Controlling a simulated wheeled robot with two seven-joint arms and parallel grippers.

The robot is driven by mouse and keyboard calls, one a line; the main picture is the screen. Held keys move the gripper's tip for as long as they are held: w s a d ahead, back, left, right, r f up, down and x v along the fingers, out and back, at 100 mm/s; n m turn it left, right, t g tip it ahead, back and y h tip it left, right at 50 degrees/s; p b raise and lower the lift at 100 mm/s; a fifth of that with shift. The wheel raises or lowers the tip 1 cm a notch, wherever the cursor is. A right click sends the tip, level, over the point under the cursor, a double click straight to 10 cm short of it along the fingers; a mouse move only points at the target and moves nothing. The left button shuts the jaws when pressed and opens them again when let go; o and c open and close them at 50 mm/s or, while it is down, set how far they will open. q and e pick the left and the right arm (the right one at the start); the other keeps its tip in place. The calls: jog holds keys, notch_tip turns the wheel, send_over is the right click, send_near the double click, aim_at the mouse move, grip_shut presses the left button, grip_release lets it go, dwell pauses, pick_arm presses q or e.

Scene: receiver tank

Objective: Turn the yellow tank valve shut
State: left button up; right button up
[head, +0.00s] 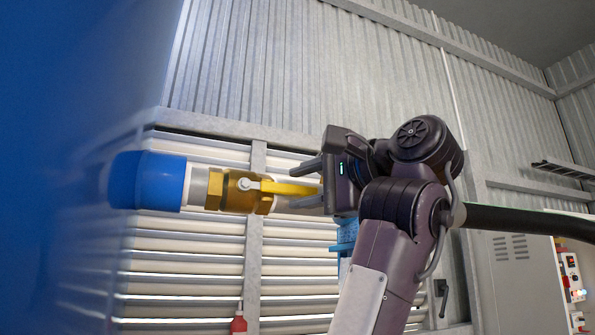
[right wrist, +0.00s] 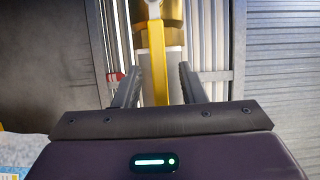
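The yellow valve handle (head: 288,188) lies along the pipe line, running right from the brass valve body (head: 228,192) on the blue-ended tank outlet. My right gripper (head: 303,184) is at the free end of the handle, with one finger above it and one below it. In the right wrist view the yellow handle (right wrist: 157,62) runs between the two fingers of my right gripper (right wrist: 158,74). The fingers are apart, with a gap on each side of the handle. My left gripper is not in view.
A large blue tank surface (head: 70,100) fills the left side. Behind the valve is a wall of corrugated metal (head: 300,70) and pale slats (head: 190,250). A small red object (head: 239,323) shows low down, and a grey cabinet (head: 525,285) stands at the right.

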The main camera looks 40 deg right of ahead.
jog(key=shift+w, duration=0.15)
jog(key=shift+c, duration=0.5)
grip_shut()
